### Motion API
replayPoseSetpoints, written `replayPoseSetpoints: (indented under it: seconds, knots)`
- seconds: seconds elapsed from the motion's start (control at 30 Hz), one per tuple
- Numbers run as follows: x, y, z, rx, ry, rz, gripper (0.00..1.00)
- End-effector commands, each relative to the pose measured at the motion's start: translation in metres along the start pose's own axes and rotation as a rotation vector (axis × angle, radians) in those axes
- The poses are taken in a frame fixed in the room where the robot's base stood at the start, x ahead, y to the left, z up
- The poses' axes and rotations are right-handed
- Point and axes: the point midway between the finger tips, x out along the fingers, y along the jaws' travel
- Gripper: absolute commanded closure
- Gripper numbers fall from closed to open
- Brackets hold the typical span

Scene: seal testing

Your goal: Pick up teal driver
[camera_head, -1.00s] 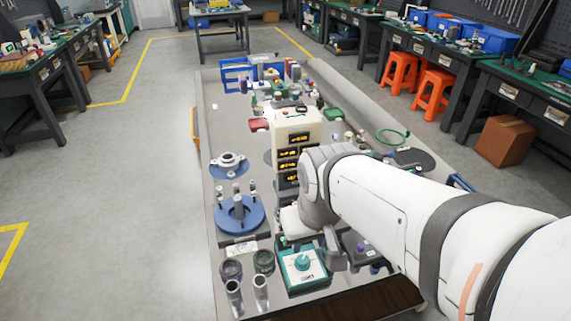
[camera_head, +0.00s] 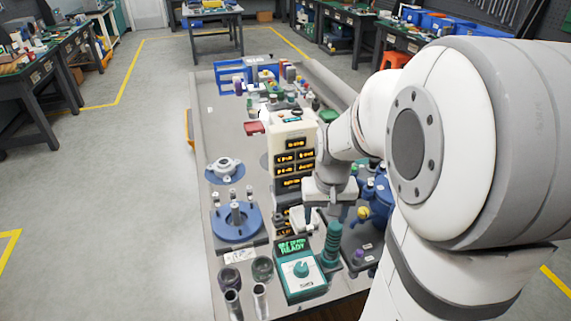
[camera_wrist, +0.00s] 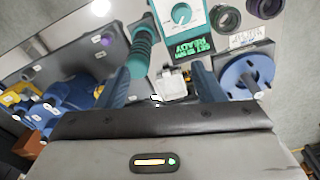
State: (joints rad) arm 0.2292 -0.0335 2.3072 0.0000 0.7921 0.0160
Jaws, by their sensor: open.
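The teal driver (camera_head: 332,241) has a ribbed handle and stands roughly upright just right of the teal-and-white control box (camera_head: 300,272). Its lower end is hard to make out. In the wrist view the driver (camera_wrist: 141,48) shows at the upper left, beyond the tip of the left finger. My gripper (camera_head: 328,212) is above and behind the driver in the head view. In the wrist view my gripper (camera_wrist: 158,82) has its two fingers wide apart, with no driver between them.
The control box's screen (camera_wrist: 190,47) reads "READY". A blue round fixture (camera_head: 237,221) stands left, and a white instrument tower (camera_head: 292,150) stands behind. Blue and yellow valve parts (camera_wrist: 38,105) crowd the other side. Metal cups (camera_head: 261,291) stand at the near left.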

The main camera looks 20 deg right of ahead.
Motion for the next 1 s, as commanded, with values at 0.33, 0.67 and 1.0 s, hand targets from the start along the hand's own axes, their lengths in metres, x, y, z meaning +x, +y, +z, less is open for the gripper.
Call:
replayPoseSetpoints:
  seconds: [0.33,0.67,1.0]
  knots:
    - [0.051,0.038,-0.037,0.115,-0.076,0.006,0.38]
    - [0.086,0.039,-0.034,0.118,-0.08,0.006,0.38]
    - [0.127,0.039,-0.028,0.116,-0.077,0.006,0.38]
